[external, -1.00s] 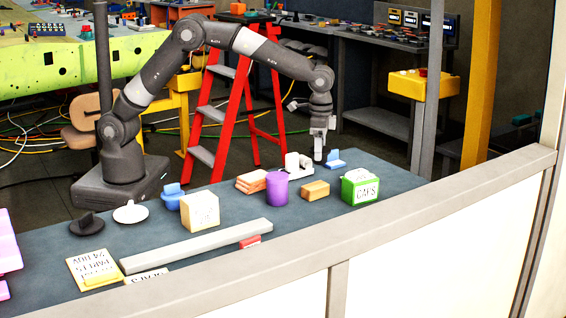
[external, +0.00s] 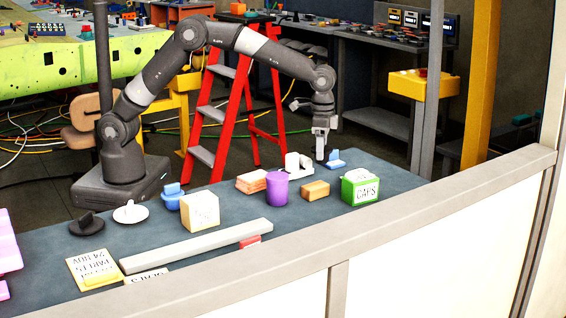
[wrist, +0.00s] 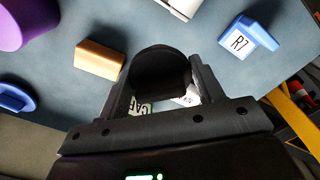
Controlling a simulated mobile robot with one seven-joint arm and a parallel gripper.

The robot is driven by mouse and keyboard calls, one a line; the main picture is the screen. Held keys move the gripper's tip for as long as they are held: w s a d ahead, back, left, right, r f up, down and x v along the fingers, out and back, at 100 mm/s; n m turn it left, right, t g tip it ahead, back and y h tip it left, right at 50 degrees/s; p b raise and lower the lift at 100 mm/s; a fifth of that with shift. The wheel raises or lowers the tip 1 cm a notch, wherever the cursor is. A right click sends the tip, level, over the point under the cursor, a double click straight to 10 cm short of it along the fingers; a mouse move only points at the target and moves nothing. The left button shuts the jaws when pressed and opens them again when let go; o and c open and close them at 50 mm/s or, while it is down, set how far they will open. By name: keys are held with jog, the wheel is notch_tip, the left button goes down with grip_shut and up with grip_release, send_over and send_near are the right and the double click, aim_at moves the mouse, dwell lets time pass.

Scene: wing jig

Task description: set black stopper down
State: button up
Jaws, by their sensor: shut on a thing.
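My gripper (wrist: 158,95) is shut on the black stopper (wrist: 160,65), a dark rounded piece between the fingers in the wrist view. In the external view my gripper (external: 320,143) points down over the right part of the table, beside the white rack. The stopper shows there only as a small dark tip (external: 320,158) under the fingers. Whether it touches the table cannot be told.
A blue R7 block (wrist: 245,40) and a tan block (wrist: 100,58) lie near the stopper. A white rack (external: 300,173), purple cup (external: 277,187) and green CAPS box (external: 360,188) stand around. A black disc with a tab (external: 87,225) lies far left.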

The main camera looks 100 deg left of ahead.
jog(key=r, duration=0.6)
jog(key=d+r, duration=0.1)
jog(key=r, duration=0.2)
jog(key=shift+s, duration=0.1)
jog(key=s+d+m, duration=0.5)
jog(key=s+d, duration=0.4)
jog(key=d, duration=0.4)
jog(key=s+d+m, duration=0.4)
jog(key=s+d, duration=0.5)
jog(key=d, duration=0.4)
notch_tip(320, 180, down, 11)
jog(key=shift+w+f, duration=0.1)
jog(key=shift+w, duration=0.05)
send_over(241, 217)
jog(key=shift+f, duration=2)
jog(key=o, duration=1.1)
jog(key=shift+f, duration=0.15)
jog(key=shift+o, duration=0.3)
